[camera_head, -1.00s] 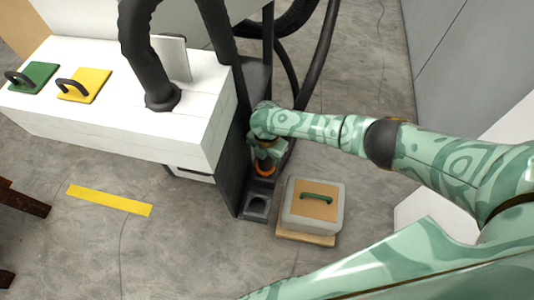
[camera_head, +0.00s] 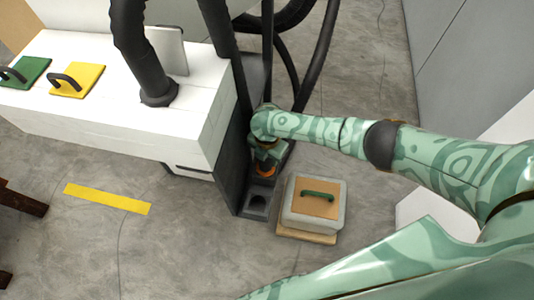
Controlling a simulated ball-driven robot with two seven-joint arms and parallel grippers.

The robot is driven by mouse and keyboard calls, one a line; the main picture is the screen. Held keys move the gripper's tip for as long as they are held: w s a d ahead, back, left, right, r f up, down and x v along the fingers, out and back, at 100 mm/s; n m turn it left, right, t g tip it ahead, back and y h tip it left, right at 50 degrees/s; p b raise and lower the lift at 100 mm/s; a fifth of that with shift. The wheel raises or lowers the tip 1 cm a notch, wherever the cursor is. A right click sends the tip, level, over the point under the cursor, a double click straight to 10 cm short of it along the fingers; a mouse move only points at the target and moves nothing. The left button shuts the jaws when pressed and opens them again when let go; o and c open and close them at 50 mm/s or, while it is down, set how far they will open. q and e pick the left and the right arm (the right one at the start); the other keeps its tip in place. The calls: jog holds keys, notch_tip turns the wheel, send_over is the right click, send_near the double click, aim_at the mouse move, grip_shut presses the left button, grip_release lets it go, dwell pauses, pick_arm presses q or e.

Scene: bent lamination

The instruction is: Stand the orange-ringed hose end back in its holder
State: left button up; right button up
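The orange-ringed hose end (camera_head: 265,170) is upright in the camera_head view, low beside the dark upright at the right end of the white bench. My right gripper (camera_head: 265,156) is directly above the orange ring and around the upper part of the hose end. Its fingers are too small and hidden to show if they are closed. The dark holder (camera_head: 246,209) stands below, with an empty round opening at its front. The orange ring is over the rear part of the holder; I cannot tell whether the end is seated. My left gripper is out of view.
A grey block with a green handle (camera_head: 318,195) stands on a wooden board right of the holder. The white bench (camera_head: 120,115) carries a thick black hose (camera_head: 140,60), a yellow plate (camera_head: 88,82) and a green plate (camera_head: 35,70). Black hoses hang behind.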

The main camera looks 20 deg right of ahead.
jog(key=o, duration=1)
jog(key=shift+f, duration=0.1)
jog(key=shift+c, duration=0.2)
notch_tip(320, 180, up, 8)
jog(key=p, duration=0.5)
jog(key=shift+r, duration=0.2)
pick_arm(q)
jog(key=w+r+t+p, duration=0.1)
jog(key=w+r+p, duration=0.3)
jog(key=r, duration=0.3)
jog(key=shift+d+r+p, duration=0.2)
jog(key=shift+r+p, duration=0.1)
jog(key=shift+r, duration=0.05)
pick_arm(e)
notch_tip(320, 180, up, 8)
jog(key=shift+f, duration=0.1)
